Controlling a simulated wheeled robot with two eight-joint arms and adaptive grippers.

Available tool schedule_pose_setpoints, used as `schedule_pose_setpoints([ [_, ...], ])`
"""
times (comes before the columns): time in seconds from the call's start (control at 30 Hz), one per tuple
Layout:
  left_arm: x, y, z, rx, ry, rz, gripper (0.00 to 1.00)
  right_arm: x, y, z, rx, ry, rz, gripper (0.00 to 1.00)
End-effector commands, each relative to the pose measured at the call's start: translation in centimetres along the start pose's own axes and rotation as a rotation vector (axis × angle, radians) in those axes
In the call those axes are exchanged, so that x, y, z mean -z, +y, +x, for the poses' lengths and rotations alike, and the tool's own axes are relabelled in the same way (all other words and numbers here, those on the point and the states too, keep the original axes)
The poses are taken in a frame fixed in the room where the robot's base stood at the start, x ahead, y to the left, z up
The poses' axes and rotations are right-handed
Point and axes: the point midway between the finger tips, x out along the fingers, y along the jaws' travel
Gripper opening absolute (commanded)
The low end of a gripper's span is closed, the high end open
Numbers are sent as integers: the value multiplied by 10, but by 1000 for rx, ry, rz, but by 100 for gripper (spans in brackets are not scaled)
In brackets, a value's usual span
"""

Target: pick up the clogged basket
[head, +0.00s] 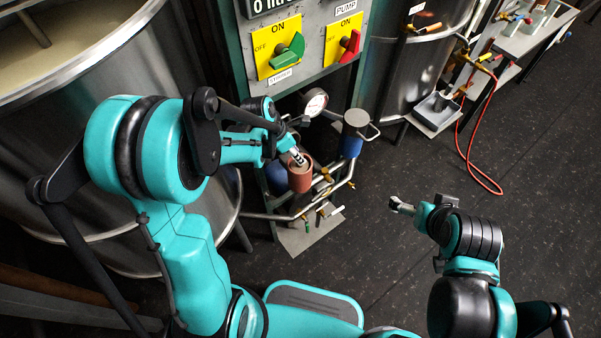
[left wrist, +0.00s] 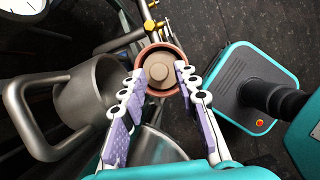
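A reddish-brown round housing (head: 300,179) stands low in the pipe frame below the panel. In the left wrist view its rim (left wrist: 142,93) surrounds a tan round insert with a raised middle (left wrist: 158,74). This may be the clogged basket; I cannot tell for sure. My left gripper (head: 298,158) is above the housing, pointing down. Its two purple-and-white fingers stand apart on either side of the insert in the left wrist view (left wrist: 160,72), with nothing visibly held. Whether they touch it is unclear. My right gripper (head: 401,206) hangs over the floor, its finger gap unclear.
A blue housing (head: 351,146) with a grey top and handle (head: 357,117) stands right of the red one. A grey metal vessel with a handle (left wrist: 92,92) is left of the fingers. A gauge (head: 315,102) and pipes (head: 335,188) are close by.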

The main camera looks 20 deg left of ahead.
Motion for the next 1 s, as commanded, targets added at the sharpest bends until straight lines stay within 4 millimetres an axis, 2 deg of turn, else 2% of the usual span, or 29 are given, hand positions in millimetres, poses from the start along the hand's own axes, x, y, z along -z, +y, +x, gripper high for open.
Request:
schedule_pose_setpoints([
  [0.03,1,0,12,0,0,1,31,-4,0,6,0,0,0,100],
  [0.1,2,1,24,0,0,1,31,-7,0,10,0,0,0,100],
  [0.23,1,0,37,0,0,2,31,-10,0,13,0,0,0,100],
  [0.43,0,1,36,-1,0,1,31,-9,0,12,0,0,0,100],
  [0.47,0,1,36,-1,0,1,25,-9,0,12,0,0,0,100],
  [0.5,0,1,36,-1,0,1,15,-8,0,12,0,0,0,100],
  [0.57,0,1,36,-1,0,1,0,-9,0,12,0,0,0,100],
  [1.0,-1,1,33,-1,-1,1,0,-8,0,11,0,0,0,100],
])
